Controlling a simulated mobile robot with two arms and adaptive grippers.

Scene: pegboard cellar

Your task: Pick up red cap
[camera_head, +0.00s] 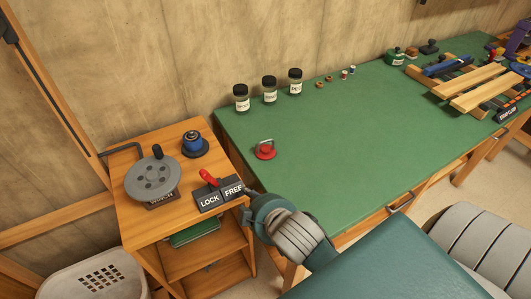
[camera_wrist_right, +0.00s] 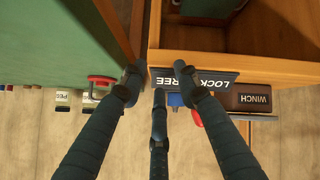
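A red round piece with a pale metal loop (camera_head: 265,149) lies on the green bench top near its left end; it also shows in the wrist view (camera_wrist_right: 101,80). A red-ended lever (camera_head: 208,177) rises from the LOCK/FREE plate (camera_head: 209,201) on the wooden cabinet. A tiny red-topped item (camera_head: 344,74) stands at the back of the bench. I cannot tell which is the red cap. My right gripper (camera_head: 250,203) is at the cabinet's right edge, beside the FREE plate. In the wrist view its dark fingers (camera_wrist_right: 155,80) are spread and empty. My left gripper is out of view.
The cabinet (camera_head: 180,135) also carries a grey winch wheel (camera_head: 152,180) and a blue-topped knob (camera_head: 192,141). Several dark-lidded jars (camera_head: 269,91) line the bench's back edge. Wooden slats (camera_head: 478,87) lie at the right. The bench (camera_head: 320,150) middle is clear.

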